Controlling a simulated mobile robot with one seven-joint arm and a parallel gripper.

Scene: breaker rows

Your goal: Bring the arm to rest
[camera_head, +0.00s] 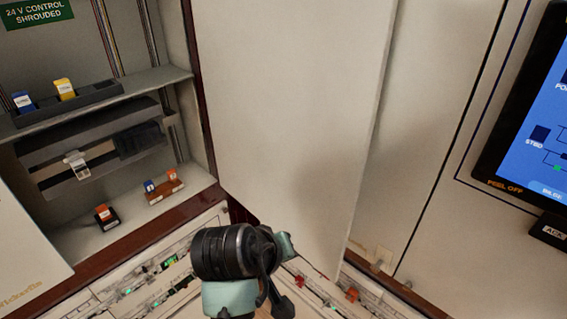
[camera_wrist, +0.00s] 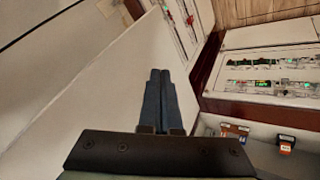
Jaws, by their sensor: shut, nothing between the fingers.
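My gripper (camera_wrist: 160,73) shows in the wrist view with its two dark fingers together, shut and empty. A pale door panel (camera_wrist: 105,95) lies behind and to the left of the fingers; I see no clear contact. In the head view, the black and teal end of my arm (camera_head: 236,255) is at the bottom centre, in front of the lower edge of the open pale door (camera_head: 285,100). The fingers are not clearly visible there.
Left of the door is an open cabinet with shelves (camera_head: 180,75). Small orange and blue blocks (camera_head: 164,187) stand on its floor. Breaker rows (camera_head: 155,275) run below; they also show in the wrist view (camera_wrist: 275,62). A blue screen (camera_head: 545,135) is at the right.

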